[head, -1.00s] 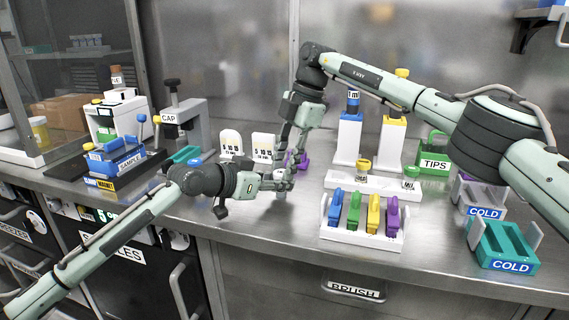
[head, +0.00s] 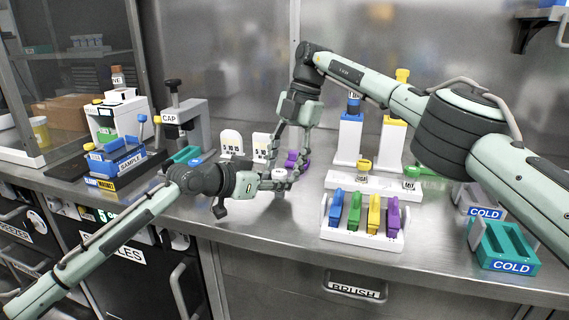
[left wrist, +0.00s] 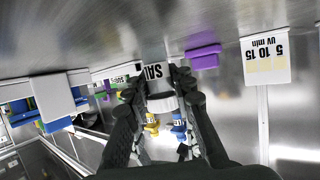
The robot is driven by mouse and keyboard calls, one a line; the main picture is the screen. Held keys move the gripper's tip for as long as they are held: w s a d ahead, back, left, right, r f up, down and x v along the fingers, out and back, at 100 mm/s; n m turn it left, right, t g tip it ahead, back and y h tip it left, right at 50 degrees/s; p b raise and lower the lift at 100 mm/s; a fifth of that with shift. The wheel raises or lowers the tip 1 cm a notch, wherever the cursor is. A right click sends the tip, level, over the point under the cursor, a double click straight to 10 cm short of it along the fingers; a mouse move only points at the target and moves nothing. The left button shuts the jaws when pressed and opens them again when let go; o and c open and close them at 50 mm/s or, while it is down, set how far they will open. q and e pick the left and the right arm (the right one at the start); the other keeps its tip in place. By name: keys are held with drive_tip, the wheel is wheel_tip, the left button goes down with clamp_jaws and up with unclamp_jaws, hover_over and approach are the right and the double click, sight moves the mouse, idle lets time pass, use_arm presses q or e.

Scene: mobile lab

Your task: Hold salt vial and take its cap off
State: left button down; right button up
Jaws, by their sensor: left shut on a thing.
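The salt vial (left wrist: 157,77), with a partly readable "SAL" label, stands between the dark fingers of my left gripper (left wrist: 160,92) in the left wrist view. In the head view my left gripper (head: 281,183) is shut on the vial just above the bench, and the vial's white top (head: 279,173) shows between the fingers. My right gripper (head: 287,168) points down from above. Its fingers are spread around the vial's top, and I see no clear grip on the cap. Fingers of both grippers partly hide the vial.
Behind stand white timer cards (head: 231,144) and a purple object (head: 293,160). To the right are a white rack with coloured clips (head: 362,238) and a teal COLD block (head: 505,247). A CAP stand (head: 190,125) is at left. The bench front between is clear.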

sight(285, 172)
use_arm(q)
drive_tip(key=shift+d, duration=0.1)
drive_tip(key=shift+s, duration=0.1)
use_arm(e)
drive_tip(key=shift+a+v, duration=0.25)
drive_tip(key=shift+v, duration=0.85)
drive_tip(key=shift+a+v, duration=0.25)
drive_tip(key=shift+v, duration=0.9)
use_arm(q)
drive_tip(key=c, duration=1.2)
unclamp_jaws()
use_arm(e)
drive_tip(key=shift+s+r, duration=0.1)
drive_tip(key=shift+s, duration=0.05)
